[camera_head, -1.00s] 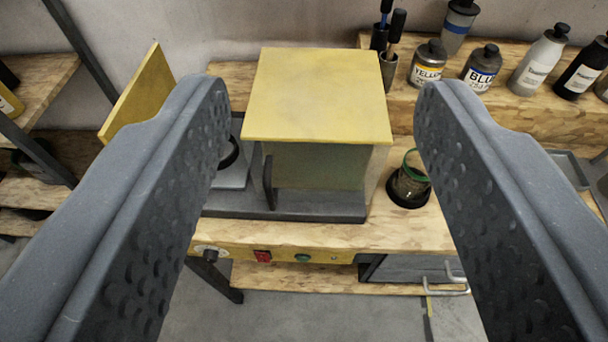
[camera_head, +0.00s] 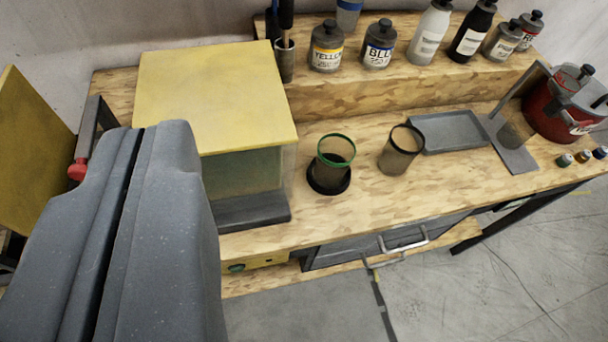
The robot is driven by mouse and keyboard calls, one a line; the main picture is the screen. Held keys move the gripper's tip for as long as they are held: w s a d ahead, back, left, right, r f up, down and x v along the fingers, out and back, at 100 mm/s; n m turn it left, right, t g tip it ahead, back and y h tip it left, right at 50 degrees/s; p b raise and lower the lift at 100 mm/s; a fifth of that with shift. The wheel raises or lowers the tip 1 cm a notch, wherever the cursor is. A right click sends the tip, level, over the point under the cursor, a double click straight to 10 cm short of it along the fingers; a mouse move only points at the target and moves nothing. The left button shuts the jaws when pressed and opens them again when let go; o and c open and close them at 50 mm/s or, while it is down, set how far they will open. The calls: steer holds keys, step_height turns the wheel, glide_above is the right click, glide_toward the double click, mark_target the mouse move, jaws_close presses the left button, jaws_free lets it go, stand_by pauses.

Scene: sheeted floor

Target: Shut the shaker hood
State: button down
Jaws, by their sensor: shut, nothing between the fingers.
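The shaker hood has a yellow top (camera_head: 215,95) with greenish see-through walls (camera_head: 245,172), and it stands over a dark grey base (camera_head: 252,210) on the wooden bench, left of centre. A yellow upright panel (camera_head: 35,150) stands apart at the far left. My gripper (camera_head: 138,140) is shut and empty, its fingers pressed together. It shows large at lower left, in front of the hood's left side and between the hood and the panel in the picture. It hides the left part of the base. I cannot tell whether it touches the hood.
A green-rimmed cup (camera_head: 335,150) and a brown cup (camera_head: 400,152) stand right of the hood. A grey tray (camera_head: 450,131) and a red pot (camera_head: 560,108) are farther right. Bottles, including a yellow-labelled one (camera_head: 327,48), line the back shelf. A red knob (camera_head: 77,170) sits by the panel.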

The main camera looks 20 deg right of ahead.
steer(key=w+d+f+g+y+p, duration=0.2)
steer(key=w+d+f+g+p, duration=0.4)
steer(key=w+d+f, duration=0.6)
steer(key=w+d+f+n+g+y+p, duration=0.1)
steer(key=w+d+f+g+y+p, duration=0.3)
steer(key=d+f, duration=0.55)
steer(key=w+a+f+p, duration=0.2)
steer(key=w+a+f, duration=0.1)
steer(key=a+f, duration=0.5)
steer(key=shift+a+t+h, duration=0.3)
steer(key=shift+a, duration=0.1)
steer(key=shift+f, duration=0.1)
